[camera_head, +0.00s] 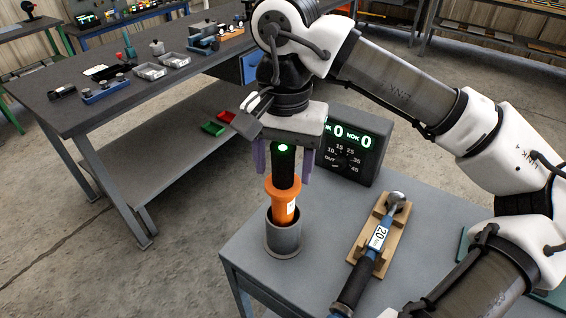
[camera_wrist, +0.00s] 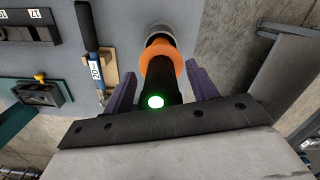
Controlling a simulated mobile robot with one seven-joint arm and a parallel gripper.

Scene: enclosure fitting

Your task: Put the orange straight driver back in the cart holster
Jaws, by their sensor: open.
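The orange straight driver (camera_head: 284,201) stands upright in the cart holster (camera_head: 284,238), a grey cup at the cart's left corner. Its orange lower body sits in the cup, and its black upper part with a lit green light rises between my fingers. My gripper (camera_head: 283,170) points down over the driver, open, with one purple finger on each side. In the wrist view the driver (camera_wrist: 162,72) runs between the spread fingers of my gripper (camera_wrist: 160,88), with a gap visible on both sides. The holster (camera_wrist: 160,32) shows beyond the orange collar.
A blue torque wrench (camera_head: 370,252) lies in a wooden cradle on the cart top (camera_head: 320,215). A black counter display (camera_head: 350,145) stands behind the driver. A workbench (camera_head: 150,95) with several parts is at the back left.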

